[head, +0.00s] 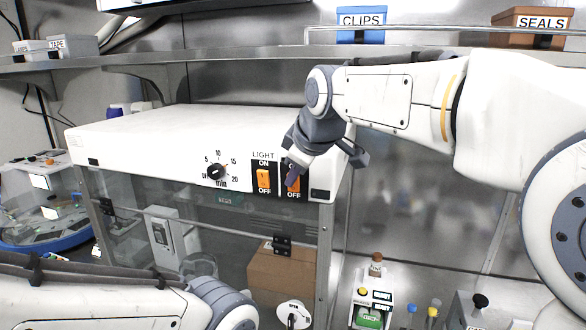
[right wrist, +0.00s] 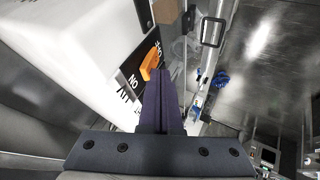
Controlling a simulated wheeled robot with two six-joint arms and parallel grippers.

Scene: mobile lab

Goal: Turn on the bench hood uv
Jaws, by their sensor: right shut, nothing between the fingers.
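The white bench hood (head: 150,140) stands on the bench with a glass front. Its front panel has an orange LIGHT rocker (head: 263,179) and, right of it, a second orange rocker (head: 293,184), partly covered by my right gripper (head: 291,178). The second rocker also shows in the right wrist view (right wrist: 150,61), on a black plate between ON and OFF marks. My right gripper is shut and empty, with its fingertips (right wrist: 163,74) at or very close to this rocker; I cannot tell whether they touch. My left arm is at the lower left, its gripper out of view.
A timer dial (head: 216,171) sits left of the rockers. A shelf above holds a blue CLIPS box (head: 360,22) and a brown SEALS box (head: 532,24). A small device with a green display (head: 369,318) stands right of the hood.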

